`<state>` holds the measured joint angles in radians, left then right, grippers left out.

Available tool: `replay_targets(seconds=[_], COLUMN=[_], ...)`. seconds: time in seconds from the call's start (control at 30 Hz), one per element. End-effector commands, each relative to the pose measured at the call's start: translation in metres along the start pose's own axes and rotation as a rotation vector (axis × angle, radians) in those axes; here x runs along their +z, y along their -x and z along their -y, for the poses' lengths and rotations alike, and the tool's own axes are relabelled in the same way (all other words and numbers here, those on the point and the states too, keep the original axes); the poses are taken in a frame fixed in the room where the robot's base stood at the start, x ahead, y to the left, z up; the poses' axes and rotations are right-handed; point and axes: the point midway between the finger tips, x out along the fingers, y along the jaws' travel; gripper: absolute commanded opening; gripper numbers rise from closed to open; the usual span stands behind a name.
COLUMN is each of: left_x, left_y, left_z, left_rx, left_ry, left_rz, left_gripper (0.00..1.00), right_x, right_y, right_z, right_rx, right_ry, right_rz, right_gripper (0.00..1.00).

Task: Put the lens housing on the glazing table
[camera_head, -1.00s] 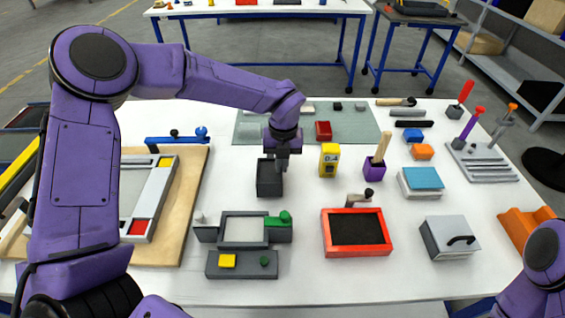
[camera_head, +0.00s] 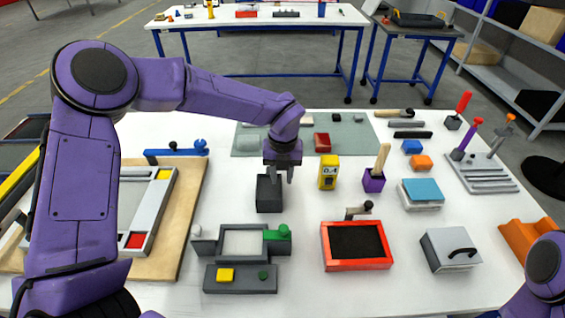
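My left gripper (camera_head: 279,176) points down at the middle of the table, over the back edge of a dark grey box (camera_head: 269,198). Its two fingers look apart, and I see nothing held between them. Whether a fingertip touches the box is unclear. No part is labelled, so I cannot tell which one is the lens housing. The glazing table is not clearly identifiable; a grey frame fixture (camera_head: 150,215) on a wooden board lies at left, and a dark fixture with a pale plate (camera_head: 244,242) stands in front of the box. My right gripper is out of view; only my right arm shows at lower right.
A red-rimmed tray (camera_head: 357,263), a yellow device (camera_head: 328,173), a purple holder (camera_head: 373,181) and a grey handled box (camera_head: 449,249) stand to the right. A red block (camera_head: 322,143) lies on the grey-green mat (camera_head: 355,137) behind. White tabletop is free between the box and red tray.

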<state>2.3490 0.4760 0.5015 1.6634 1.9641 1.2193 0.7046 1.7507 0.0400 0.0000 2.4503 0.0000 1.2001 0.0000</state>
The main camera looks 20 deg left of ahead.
Motion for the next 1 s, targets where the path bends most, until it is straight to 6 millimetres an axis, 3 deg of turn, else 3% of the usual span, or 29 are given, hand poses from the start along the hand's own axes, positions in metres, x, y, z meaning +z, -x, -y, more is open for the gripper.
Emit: replay_targets(seconds=[0.2, 0.4, 0.57, 1.0], left_x=[0.001, 0.0, 0.0, 0.0], left_y=[0.055, 0.095, 0.106, 0.106], left_z=[0.0, 0.0, 0.0, -0.001], left_rx=[-0.003, -0.001, 0.0, 0.0], left_ry=[0.001, 0.002, 0.0, 0.0], left_rz=[0.005, 0.001, 0.0, -0.001], left_gripper=[0.31, 0.31, 0.31, 0.31], right_x=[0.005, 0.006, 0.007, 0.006], right_y=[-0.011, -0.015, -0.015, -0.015], right_z=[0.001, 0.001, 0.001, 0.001], right_rx=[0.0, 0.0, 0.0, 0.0], right_ry=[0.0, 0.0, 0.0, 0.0], right_rz=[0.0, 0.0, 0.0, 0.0], right_gripper=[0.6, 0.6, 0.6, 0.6])
